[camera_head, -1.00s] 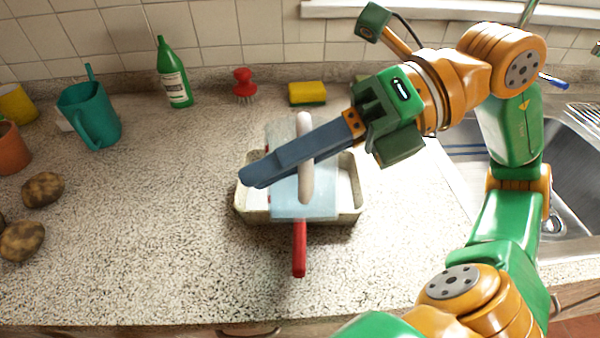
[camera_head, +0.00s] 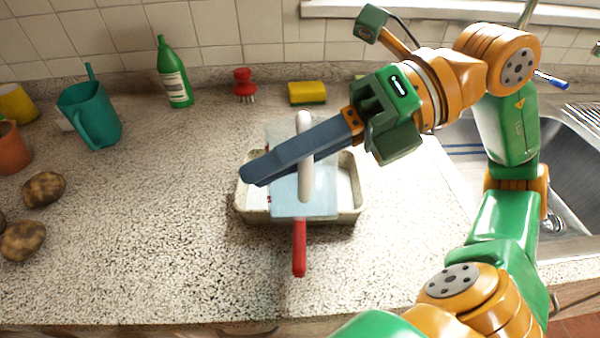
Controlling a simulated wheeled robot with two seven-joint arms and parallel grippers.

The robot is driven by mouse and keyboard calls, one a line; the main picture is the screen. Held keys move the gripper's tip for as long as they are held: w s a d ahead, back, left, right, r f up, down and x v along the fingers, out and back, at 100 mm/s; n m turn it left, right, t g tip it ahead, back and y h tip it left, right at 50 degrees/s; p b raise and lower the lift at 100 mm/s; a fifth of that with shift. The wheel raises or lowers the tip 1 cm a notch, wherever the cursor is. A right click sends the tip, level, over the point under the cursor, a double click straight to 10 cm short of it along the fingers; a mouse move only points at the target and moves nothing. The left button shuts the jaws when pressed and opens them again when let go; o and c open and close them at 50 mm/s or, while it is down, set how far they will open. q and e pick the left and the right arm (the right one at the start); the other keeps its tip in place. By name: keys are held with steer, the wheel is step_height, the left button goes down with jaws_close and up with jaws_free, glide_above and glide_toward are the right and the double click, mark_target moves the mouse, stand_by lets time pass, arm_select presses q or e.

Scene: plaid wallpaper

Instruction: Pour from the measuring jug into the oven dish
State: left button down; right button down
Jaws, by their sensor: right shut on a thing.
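The measuring jug (camera_head: 320,191) is a pale, see-through blue vessel with a white handle (camera_head: 304,188), held over the oven dish. My right gripper (camera_head: 258,172) comes in from the right, its long dark fingers shut across the handle. The fingers overlap in this view and hide part of the jug. The oven dish (camera_head: 352,213) is a cream, rectangular dish on the counter; the jug hides much of its inside. I cannot tell whether anything is flowing from the jug. My left gripper is not in view.
A red handle-like rod (camera_head: 299,255) sticks out in front of the dish. A teal jug (camera_head: 95,112), potatoes (camera_head: 42,189), a green bottle (camera_head: 173,75), a red brush (camera_head: 244,84) and a yellow sponge (camera_head: 307,93) stand around. A sink (camera_head: 575,165) lies right.

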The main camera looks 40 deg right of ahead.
mark_target(278, 135)
steer(key=shift+w+d+r+m+g+y+p, duration=0.2)
steer(key=shift+w+d+m+y+p, duration=0.15)
steer(key=shift+w+m+p, duration=0.2)
steer(key=shift+w+d+r+m+g+y+p, duration=0.1)
steer(key=shift+w+d+m+g+y+p, duration=0.2)
steer(key=shift+w+m+p, duration=0.2)
stand_by(4.5)
steer(key=shift+w+d+f+m+y, duration=0.1)
steer(key=shift+w+d+m+y, duration=0.15)
steer(key=shift+w+d+m, duration=0.2)
stand_by(1.2)
steer(key=s+a+n+h+b, duration=0.1)
steer(key=s+a+f+n+t+b, duration=0.1)
steer(key=shift+s+n+h+b, duration=0.35)
steer(key=shift+s+n+h, duration=0.05)
steer(key=shift+s+a+r, duration=0.15)
steer(key=shift+s+r, duration=0.05)
steer(key=s+a+f+n+t+h+b, duration=0.3)
steer(key=s+a+f+n+t+b, duration=0.1)
steer(key=b, duration=0.7)
step_height(278, 135, down, 4)
steer(key=s+n+t, duration=0.1)
steer(key=s+n, duration=0.1)
steer(key=n, duration=0.1)
steer(key=shift+s+a+n+b, duration=0.25)
steer(key=shift+s+n+b, duration=0.1)
steer(key=shift+n, duration=0.05)
